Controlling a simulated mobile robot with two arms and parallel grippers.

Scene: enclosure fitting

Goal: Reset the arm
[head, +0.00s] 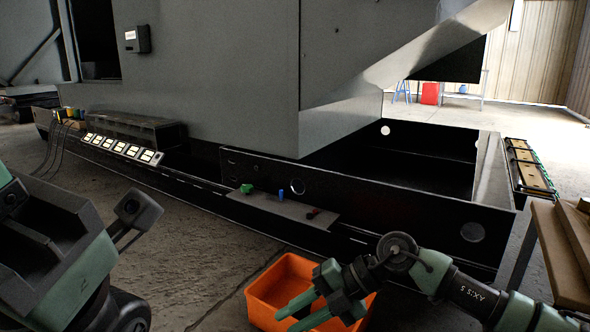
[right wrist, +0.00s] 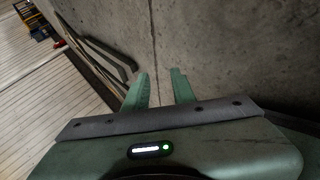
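My right arm comes in from the lower right. Its green-fingered gripper (head: 286,321) is over the orange crate (head: 262,284) in the head view and covers part of that crate. In the right wrist view the two green fingers (right wrist: 161,73) stand apart with nothing between them, and bare concrete shows beyond them. My left gripper does not show. Only green and dark parts of my own body fill the lower left of the head view.
A large grey enclosure (head: 225,85) stands on a black base frame (head: 370,205). A small ledge (head: 278,208) on the frame holds a green, a blue and a red item. A wooden table (head: 560,255) is at the right edge. Concrete floor (head: 190,265) is open in front.

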